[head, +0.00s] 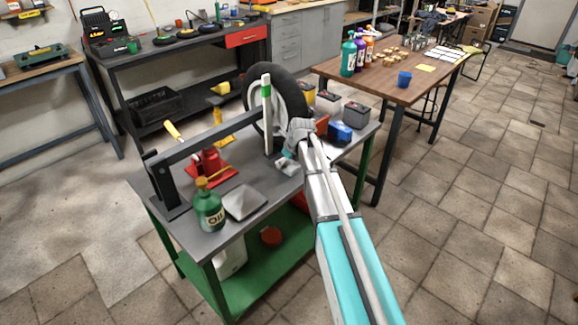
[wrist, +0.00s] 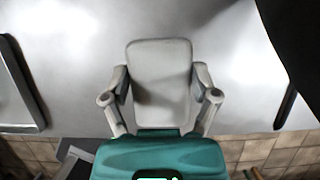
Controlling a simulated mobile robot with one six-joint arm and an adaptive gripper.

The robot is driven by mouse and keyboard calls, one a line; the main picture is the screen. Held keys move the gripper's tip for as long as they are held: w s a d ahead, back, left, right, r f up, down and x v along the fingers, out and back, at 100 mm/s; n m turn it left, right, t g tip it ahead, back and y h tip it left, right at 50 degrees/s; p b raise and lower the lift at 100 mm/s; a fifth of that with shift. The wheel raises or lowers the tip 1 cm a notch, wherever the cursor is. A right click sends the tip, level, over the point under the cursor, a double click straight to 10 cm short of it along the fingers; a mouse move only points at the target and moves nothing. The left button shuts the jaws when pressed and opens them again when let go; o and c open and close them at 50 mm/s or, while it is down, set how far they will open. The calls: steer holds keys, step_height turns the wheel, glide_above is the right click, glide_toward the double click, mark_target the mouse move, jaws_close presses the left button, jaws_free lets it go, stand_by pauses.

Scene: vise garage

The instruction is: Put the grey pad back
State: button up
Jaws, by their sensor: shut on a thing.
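My gripper (wrist: 160,84) is shut on the grey pad (wrist: 160,68), a light grey slab with rounded corners, in the wrist view. One finger presses on each side of it. Behind the pad is a smooth grey surface; I cannot tell whether the pad touches it. In the head view my gripper (head: 287,162) is low over the right part of the grey-topped workbench (head: 180,222), and the pad cannot be made out clearly there. A flat grey piece (head: 245,202) lies on the bench's front part.
A black bar frame (head: 168,190), red stand (head: 211,165) and green oil bottle (head: 208,207) are on the bench's left half. A white post (head: 266,105) and a tyre (head: 290,95) stand behind my gripper. A blue box (head: 340,132) and batteries (head: 356,115) are to its right.

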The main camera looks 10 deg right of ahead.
mark_target(295, 167)
steer(key=shift+f, duration=0.15)
steer(key=o, duration=1)
steer(key=p+v, duration=1.1)
steer(key=v, duration=0.1)
stand_by(0.6)
stand_by(0.5)
steer(key=shift+s, duration=0.1)
